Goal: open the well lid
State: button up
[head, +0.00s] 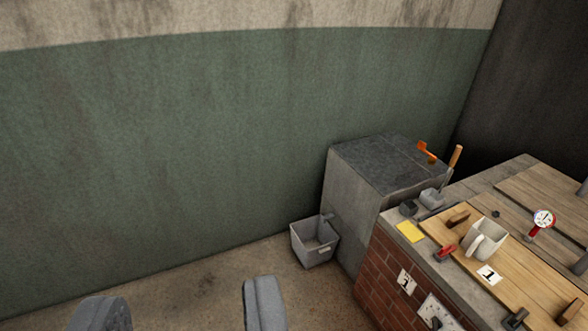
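A grey box-like unit (350,210) with a dark top (375,160) stands against the green wall, right of centre. A seam crosses the top, and an orange handle-like piece (426,152) stands at its back right. The top looks closed; I cannot tell for sure which part is the well lid. My gripper (183,308) is at the bottom left, its two grey fingers wide apart with only floor between them. It is well apart from the grey unit and touches nothing that I can see.
A grey bucket (315,244) stands on the floor below the unit's spout. The floor at left is clear.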

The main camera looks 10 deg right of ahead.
aim_at(387, 168)
jog(key=z, duration=0.2)
jog(key=i, duration=1.3)
jog(key=z, duration=0.5)
jog(key=i, duration=2.25)
jog(key=z, duration=0.2)
